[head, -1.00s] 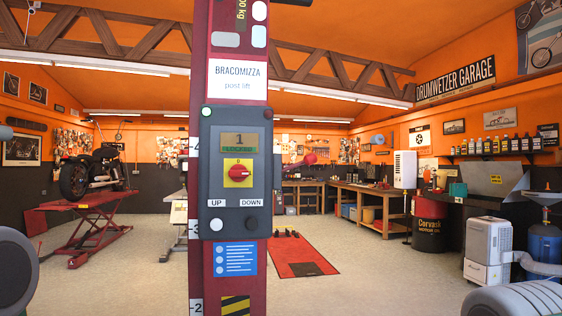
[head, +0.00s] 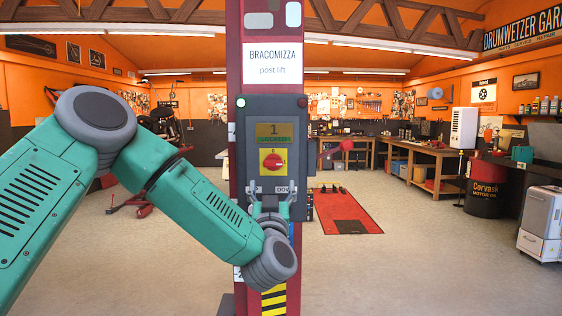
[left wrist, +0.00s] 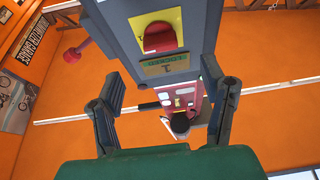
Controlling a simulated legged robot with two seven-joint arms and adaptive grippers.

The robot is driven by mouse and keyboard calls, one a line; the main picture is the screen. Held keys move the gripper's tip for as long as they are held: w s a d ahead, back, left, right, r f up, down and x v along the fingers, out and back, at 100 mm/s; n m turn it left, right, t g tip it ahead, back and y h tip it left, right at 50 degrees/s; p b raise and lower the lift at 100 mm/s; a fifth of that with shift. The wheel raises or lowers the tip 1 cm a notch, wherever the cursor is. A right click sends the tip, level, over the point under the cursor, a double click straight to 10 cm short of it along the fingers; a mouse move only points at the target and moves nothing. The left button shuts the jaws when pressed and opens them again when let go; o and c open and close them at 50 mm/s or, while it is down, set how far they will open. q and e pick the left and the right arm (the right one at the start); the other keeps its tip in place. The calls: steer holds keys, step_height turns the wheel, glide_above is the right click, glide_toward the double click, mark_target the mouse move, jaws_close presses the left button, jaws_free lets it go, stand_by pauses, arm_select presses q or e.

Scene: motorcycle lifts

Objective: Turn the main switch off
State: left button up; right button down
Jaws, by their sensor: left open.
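The main switch (head: 272,161) is a red rotary knob on a yellow plate, on a dark grey control box fixed to the red lift post. Its knob lies roughly horizontal in the head view. The switch also shows at the top of the left wrist view (left wrist: 160,37). My left gripper (head: 270,189) is open, in front of the lower part of the box, just below the switch. In the left wrist view its two fingers (left wrist: 167,92) stand wide apart with nothing between them. The UP and DOWN buttons are mostly hidden behind the gripper. My right gripper is not in view.
The control box (head: 244,129) sits on the red post (head: 262,90). A red-tipped lever (head: 346,145) sticks out right of the box. A red floor mat (head: 345,212), workbench and oil drum (head: 486,187) stand farther back. The floor around is open.

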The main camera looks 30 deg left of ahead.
mark_target(273, 164)
arm_select(q)
steer(key=p+x, duration=0.2)
steer(key=x, duration=0.8)
steer(key=shift+r+p, duration=0.1)
steer(key=shift+p, duration=0.2)
steer(key=c, duration=1.2)
